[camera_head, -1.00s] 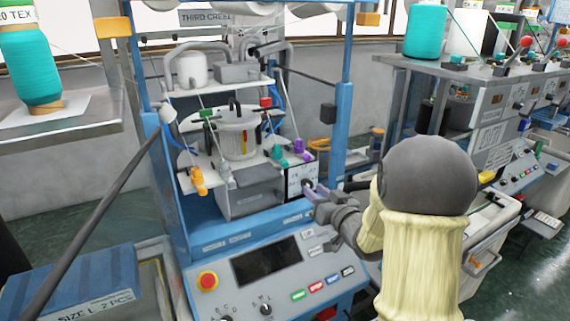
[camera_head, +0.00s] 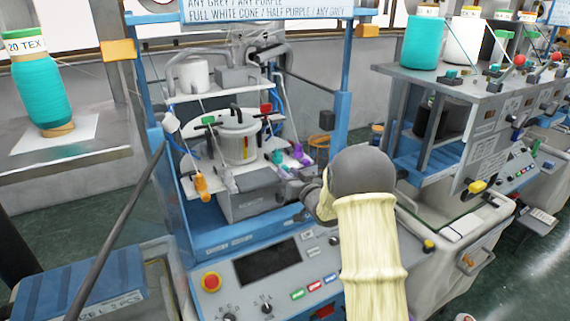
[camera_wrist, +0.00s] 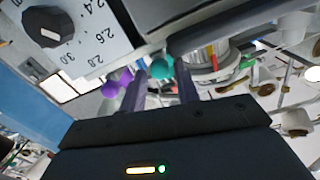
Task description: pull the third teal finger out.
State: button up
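A teal finger (camera_head: 277,156) stands on the white plate of the knitting machine, with more teal just beside it. In the wrist view a teal finger (camera_wrist: 161,66) shows in the gap between the two fingers of my gripper (camera_wrist: 160,74). The gripper is open, and I cannot tell whether either finger touches the teal piece. Two purple fingers (camera_head: 298,152) stand to the right of the teal ones; they also show in the wrist view (camera_wrist: 123,76). In the head view my arm hides most of the gripper. Which teal finger is third cannot be told.
A dial (camera_wrist: 47,27) on a white panel lies close by in the wrist view. An orange piece (camera_head: 201,187) sits at the plate's left. The control panel (camera_head: 266,262) lies below, and blue posts flank the machine.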

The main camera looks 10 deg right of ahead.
aim_at(286, 170)
jog(key=shift+p+x, duration=0.45)
jog(key=shift+x, duration=1.2)
jog(key=shift+c, duration=0.2)
grip_shut()
jog(key=shift+s+d+f+b, duration=0.25)
jog(key=shift+s+b, duration=0.2)
jog(key=shift+b, duration=0.2)
jog(key=shift+b+v, duration=0.5)
jog(key=shift+v, duration=0.6)
jog(key=shift+a+r, duration=0.1)
